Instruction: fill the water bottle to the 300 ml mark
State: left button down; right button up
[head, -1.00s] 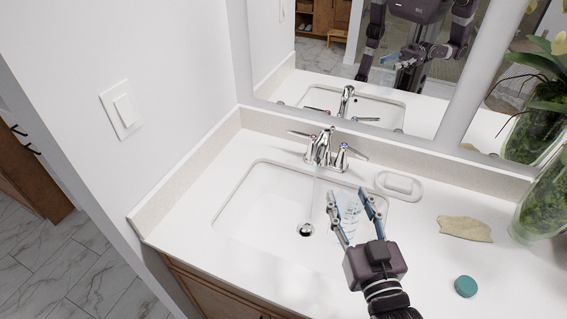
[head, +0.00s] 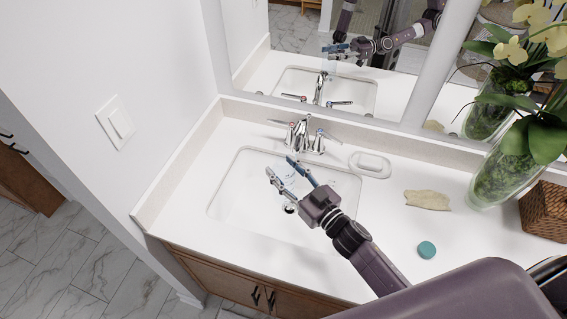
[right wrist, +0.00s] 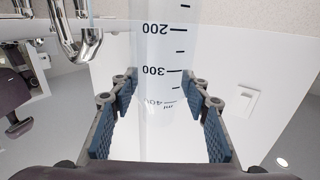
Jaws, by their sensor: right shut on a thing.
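My right gripper (head: 281,169) is shut on the clear water bottle (head: 286,178) and holds it over the sink basin (head: 228,205), just in front of the faucet (head: 301,138). In the right wrist view the bottle (right wrist: 160,50) stands between the blue finger pads, with marks 200, 300 and 400 printed on it. The print appears upside down there. I cannot make out a water level in the bottle. The faucet has a red-marked and a blue-marked lever. Whether water runs into the bottle is not clear. My left gripper is not in view.
A teal round cap (head: 427,250), a beige cloth (head: 427,200) and a white soap dish (head: 370,165) lie on the counter right of the sink. A glass vase (head: 503,175) with orchids and a wicker basket (head: 545,212) stand farther right. A mirror (head: 395,62) rises behind.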

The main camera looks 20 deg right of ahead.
aim_at(279, 173)
jog(key=f, duration=0.5)
jog(key=shift+w+d+f, duration=0.1)
jog(key=shift+w+d, duration=0.1)
jog(key=shift+w, duration=0.1)
jog(key=f+b, duration=0.4)
jog(key=f, duration=0.1)
jog(key=f+b, duration=0.2)
jog(key=b, duration=0.1)
jog(key=shift+w+d+f, duration=0.25)
jog(key=shift+w, duration=0.1)
jog(key=shift+w+d+r+b, duration=0.1)
jog(key=shift+w+d+b, duration=0.05)
jog(key=shift+w+d, duration=0.4)
jog(key=shift+w+d+r+b, duration=0.15)
jog(key=shift+w+d, duration=0.15)
jog(key=shift+w, duration=0.4)
jog(key=shift+f, duration=0.1)
jog(key=shift+w, duration=0.1)
jog(key=w+d+b, duration=0.3)
jog(key=w+d, duration=0.1)
jog(key=w, duration=0.2)
jog(key=shift+w+d, duration=0.2)
jog(key=shift+d, duration=0.05)
dwell(3.8)
